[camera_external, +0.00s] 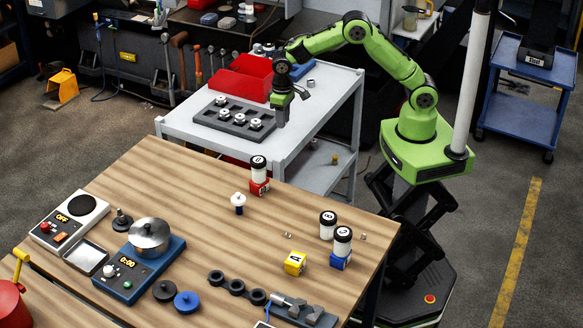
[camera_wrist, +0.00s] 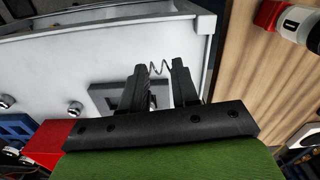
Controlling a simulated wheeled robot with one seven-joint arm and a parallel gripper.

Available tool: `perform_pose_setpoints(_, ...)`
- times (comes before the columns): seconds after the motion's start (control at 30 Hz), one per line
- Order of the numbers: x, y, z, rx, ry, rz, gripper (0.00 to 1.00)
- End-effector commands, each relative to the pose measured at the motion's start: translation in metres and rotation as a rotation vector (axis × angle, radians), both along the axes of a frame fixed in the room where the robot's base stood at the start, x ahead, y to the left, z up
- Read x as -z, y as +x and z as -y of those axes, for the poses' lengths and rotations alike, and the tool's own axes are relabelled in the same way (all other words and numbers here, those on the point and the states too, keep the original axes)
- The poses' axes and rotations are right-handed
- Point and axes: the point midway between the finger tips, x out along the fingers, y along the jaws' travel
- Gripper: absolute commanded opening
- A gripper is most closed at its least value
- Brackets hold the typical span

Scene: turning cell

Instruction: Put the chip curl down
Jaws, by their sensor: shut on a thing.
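My gripper (camera_external: 282,118) hangs over the grey cart's top (camera_external: 323,96), right of the dark tray (camera_external: 213,122). In the wrist view my gripper's two dark fingers (camera_wrist: 159,65) point away from the camera, with a thin, dark, wavy chip curl (camera_wrist: 158,70) held between their tips. The curl's ends are hidden by the fingers. I cannot make the held curl out in the outside view. Part of the dark tray (camera_wrist: 103,90) shows behind the fingers in the wrist view.
The tray holds several metal parts; a red bin (camera_external: 232,82) stands behind it. Left on the wooden table (camera_external: 185,195) are scales (camera_external: 70,222).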

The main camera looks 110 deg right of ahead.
Motion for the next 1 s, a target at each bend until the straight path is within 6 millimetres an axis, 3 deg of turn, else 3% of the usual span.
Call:
perform_pose_setpoints(0.1,-0.002,-0.005,0.021,0.091,0.001,0.001,0.02)
perform_pose_setpoints(0.27,0.001,-0.006,0.024,0.109,0.001,0.0,0.02)
perform_pose_setpoints(0.5,0.052,-0.006,0.024,0.106,0.002,-0.004,0.02)
perform_pose_setpoints(0.8,0.097,-0.006,0.023,0.105,0.001,-0.003,0.02)
perform_pose_setpoints(1.0,0.099,-0.005,0.024,0.104,-0.001,0.002,0.02)
